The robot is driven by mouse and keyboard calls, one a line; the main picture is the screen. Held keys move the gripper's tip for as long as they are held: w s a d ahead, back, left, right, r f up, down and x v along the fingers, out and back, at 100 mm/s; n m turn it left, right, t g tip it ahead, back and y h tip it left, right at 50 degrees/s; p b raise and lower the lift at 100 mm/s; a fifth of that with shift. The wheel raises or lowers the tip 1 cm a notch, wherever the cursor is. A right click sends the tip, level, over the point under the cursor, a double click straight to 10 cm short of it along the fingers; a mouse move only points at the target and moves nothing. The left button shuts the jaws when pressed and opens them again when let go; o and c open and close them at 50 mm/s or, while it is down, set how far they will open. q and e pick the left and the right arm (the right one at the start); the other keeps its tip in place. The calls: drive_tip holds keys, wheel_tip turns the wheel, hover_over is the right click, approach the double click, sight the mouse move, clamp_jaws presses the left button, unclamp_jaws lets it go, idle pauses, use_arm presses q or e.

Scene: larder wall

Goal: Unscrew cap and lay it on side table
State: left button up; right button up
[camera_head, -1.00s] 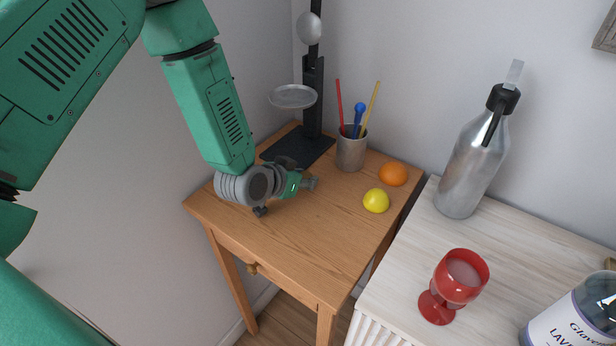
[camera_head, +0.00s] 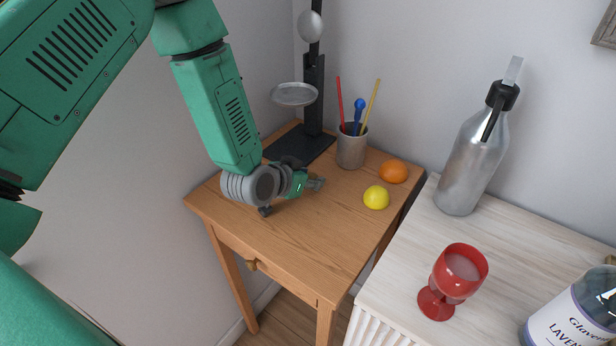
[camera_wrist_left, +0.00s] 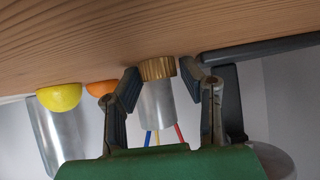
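In the head view my left gripper (camera_head: 316,184) is low over the middle of the side table, and the cap cannot be made out there. A labelled bottle (camera_head: 570,318) stands at the lower right, cut off by the picture edge. My right gripper is not in view.
A grey cup (camera_head: 351,152) with coloured sticks, an orange (camera_head: 394,172) and a yellow fruit (camera_head: 376,197) stand at the back and right of the side table. A dark stand (camera_head: 314,100) is behind. A red goblet (camera_head: 455,278) and a metal bottle (camera_head: 470,170) stand on the pale cabinet. The table's front is clear.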

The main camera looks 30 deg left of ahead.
use_arm(q)
drive_tip(key=shift+s+a, duration=0.1)
drive_tip(key=shift+s, duration=0.05)
drive_tip(key=shift+s+r+p, duration=0.1)
drive_tip(key=shift+r+p, duration=0.3)
drive_tip(key=shift+p, duration=0.05)
drive_tip(key=v, duration=1)
drive_tip(key=shift+a+r, duration=0.1)
drive_tip(key=shift+s+r, duration=0.45)
drive_tip(key=shift+s, duration=0.1)
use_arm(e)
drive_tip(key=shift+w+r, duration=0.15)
